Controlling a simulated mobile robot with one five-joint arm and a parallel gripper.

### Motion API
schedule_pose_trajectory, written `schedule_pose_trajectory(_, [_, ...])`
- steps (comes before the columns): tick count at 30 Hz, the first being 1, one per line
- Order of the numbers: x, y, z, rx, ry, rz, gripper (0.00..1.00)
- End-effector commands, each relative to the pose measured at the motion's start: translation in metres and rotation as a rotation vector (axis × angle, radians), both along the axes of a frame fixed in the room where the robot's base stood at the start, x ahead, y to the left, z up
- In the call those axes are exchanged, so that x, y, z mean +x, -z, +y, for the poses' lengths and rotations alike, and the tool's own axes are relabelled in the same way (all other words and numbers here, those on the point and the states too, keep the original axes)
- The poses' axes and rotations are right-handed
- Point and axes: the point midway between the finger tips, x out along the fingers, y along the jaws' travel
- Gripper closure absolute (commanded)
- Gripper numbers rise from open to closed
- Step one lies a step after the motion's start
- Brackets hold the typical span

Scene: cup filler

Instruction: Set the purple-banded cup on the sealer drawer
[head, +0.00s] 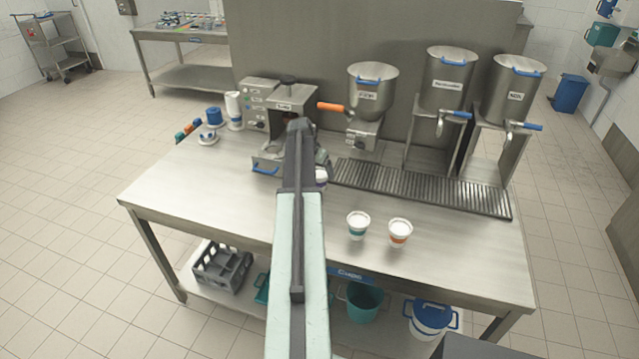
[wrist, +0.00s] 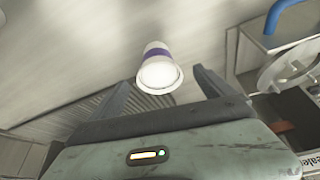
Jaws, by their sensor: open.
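The purple-banded cup (wrist: 158,69) is white with a purple band and shows in the wrist view between my finger tips. In the head view only a sliver of this cup (head: 321,178) shows beside my arm, on the table right of the sealer drawer. My gripper (wrist: 163,78) is open, with a finger on each side of the cup; I cannot tell whether either touches it. The sealer drawer (head: 266,166) has a blue handle and sticks out at the front of the sealer (head: 291,101). The drawer (wrist: 252,52) is at the right of the wrist view.
A teal-banded cup (head: 358,226) and an orange-banded cup (head: 399,233) stand on the table (head: 450,255) to the right. A dark drip grate (head: 425,187) runs below the dispensers. My arm hides part of the sealer. The table's front left is clear.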

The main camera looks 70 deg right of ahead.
Motion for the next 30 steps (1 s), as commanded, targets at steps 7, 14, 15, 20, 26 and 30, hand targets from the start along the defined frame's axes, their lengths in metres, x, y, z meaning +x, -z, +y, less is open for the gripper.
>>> schedule_pose_trajectory(7, [-0.002,0.023,-0.007,-0.001,0.001,0.001,0.08])
schedule_pose_trajectory(14, [-0.004,0.051,-0.019,-0.001,0.001,0.001,0.08])
schedule_pose_trajectory(15, [-0.004,0.050,-0.019,-0.001,0.001,0.001,0.08])
schedule_pose_trajectory(20, [-0.004,0.047,-0.019,-0.001,0.001,0.001,0.08])
schedule_pose_trajectory(26, [-0.004,0.047,-0.019,-0.001,0.001,0.001,0.63])
schedule_pose_trajectory(30, [-0.004,0.047,-0.019,-0.001,0.001,0.001,0.88])
